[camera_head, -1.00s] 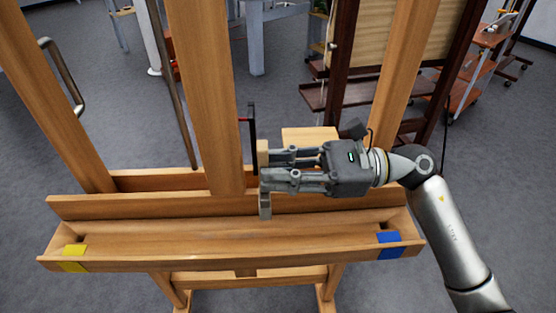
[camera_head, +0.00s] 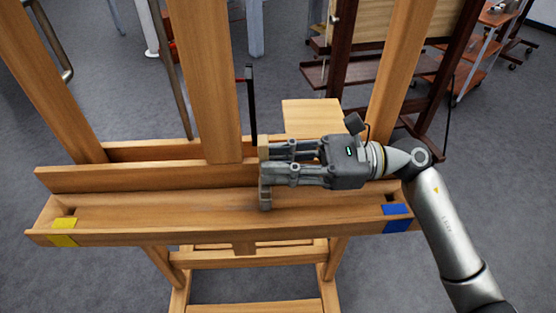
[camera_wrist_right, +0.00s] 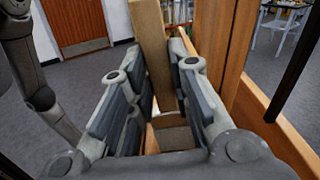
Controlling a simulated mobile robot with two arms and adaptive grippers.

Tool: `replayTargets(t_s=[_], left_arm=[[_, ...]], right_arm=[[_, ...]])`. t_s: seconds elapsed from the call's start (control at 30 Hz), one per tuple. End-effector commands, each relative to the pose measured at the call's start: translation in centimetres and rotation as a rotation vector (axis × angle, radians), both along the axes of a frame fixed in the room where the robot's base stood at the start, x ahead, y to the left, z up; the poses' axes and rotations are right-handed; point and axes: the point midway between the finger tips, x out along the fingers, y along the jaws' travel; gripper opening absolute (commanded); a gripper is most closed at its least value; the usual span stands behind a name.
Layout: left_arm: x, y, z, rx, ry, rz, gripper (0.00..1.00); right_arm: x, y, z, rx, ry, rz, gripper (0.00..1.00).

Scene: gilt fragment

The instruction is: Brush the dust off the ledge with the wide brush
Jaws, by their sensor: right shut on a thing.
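The ledge (camera_head: 160,215) is the long wooden tray across the front of an easel, with a yellow patch (camera_head: 64,232) at its left end and a blue patch (camera_head: 396,218) at its right. My right gripper (camera_head: 268,162) is above the ledge, right of its middle, and shut on the wide brush (camera_head: 265,196), a tan upright piece. The brush's lower end is at or just above the ledge; I cannot tell if it touches. In the wrist view the brush handle (camera_wrist_right: 150,48) stands between the fingers. No dust is distinguishable. My left gripper is not in view.
The easel's central post (camera_head: 205,80) rises behind the ledge, left of the gripper. A right post (camera_head: 405,60) stands behind my right arm. A pale wooden panel (camera_head: 312,115) is behind the gripper. The ledge left of the brush is clear.

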Motion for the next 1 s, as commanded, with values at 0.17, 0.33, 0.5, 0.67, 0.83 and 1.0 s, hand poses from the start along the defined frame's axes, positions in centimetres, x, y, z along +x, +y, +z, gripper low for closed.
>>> replayTargets(t_s=[0.17,0.33,0.5,0.67,0.83,1.0], left_arm=[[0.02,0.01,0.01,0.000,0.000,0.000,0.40],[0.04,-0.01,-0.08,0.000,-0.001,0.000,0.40],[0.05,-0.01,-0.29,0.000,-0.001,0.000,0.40],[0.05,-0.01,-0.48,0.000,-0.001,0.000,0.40],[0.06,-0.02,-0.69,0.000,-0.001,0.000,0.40],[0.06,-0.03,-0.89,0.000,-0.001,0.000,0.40]], right_arm=[[0.01,-0.01,0.02,0.000,0.000,0.000,0.00],[0.01,-0.01,-0.07,0.000,0.000,0.000,0.00],[0.01,-0.01,-0.27,0.000,0.000,0.000,0.00],[0.01,-0.01,-0.45,0.000,0.000,0.000,0.00],[0.01,-0.01,-0.65,0.000,0.000,0.000,0.00],[0.01,-0.01,-0.84,0.000,0.000,0.000,0.00]])
